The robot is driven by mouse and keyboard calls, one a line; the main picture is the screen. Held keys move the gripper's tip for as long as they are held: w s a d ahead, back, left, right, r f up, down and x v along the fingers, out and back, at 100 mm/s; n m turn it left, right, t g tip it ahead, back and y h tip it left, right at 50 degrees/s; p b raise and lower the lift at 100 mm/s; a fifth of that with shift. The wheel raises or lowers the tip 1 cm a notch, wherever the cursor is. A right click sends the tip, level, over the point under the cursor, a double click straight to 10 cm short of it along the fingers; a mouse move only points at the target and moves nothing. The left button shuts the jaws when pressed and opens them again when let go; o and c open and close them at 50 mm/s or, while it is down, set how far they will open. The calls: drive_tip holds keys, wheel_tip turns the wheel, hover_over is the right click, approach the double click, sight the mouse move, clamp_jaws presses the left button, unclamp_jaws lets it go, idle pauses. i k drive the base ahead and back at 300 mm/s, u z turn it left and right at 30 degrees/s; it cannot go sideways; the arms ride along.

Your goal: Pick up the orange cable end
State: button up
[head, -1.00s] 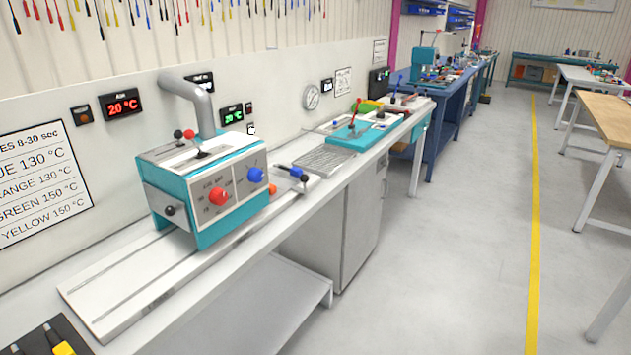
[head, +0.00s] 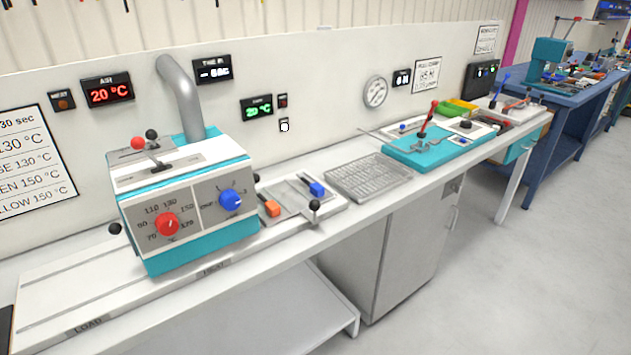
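No cable end that I can clearly tell as orange is in view. I cannot tell whether the orange block is a cable end or a part of the fixture. Only a few tips of the hanging cables show at the top left edge, too small to tell their colours well. My gripper is not in view.
A long white bench (head: 270,270) runs from lower left to upper right. It bears a wire-mesh tray (head: 368,177), a teal fixture (head: 425,152) with a red lever, and green and yellow bins. A blue workbench (head: 560,140) stands beyond. The grey floor (head: 480,290) at right is clear.

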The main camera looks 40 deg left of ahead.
sight(272, 208)
drive_tip(key=u, duration=0.7)
drive_tip(key=i, duration=0.95)
drive_tip(key=u, duration=1.5)
drive_tip(key=i, duration=0.4)
drive_tip(key=u, duration=0.35)
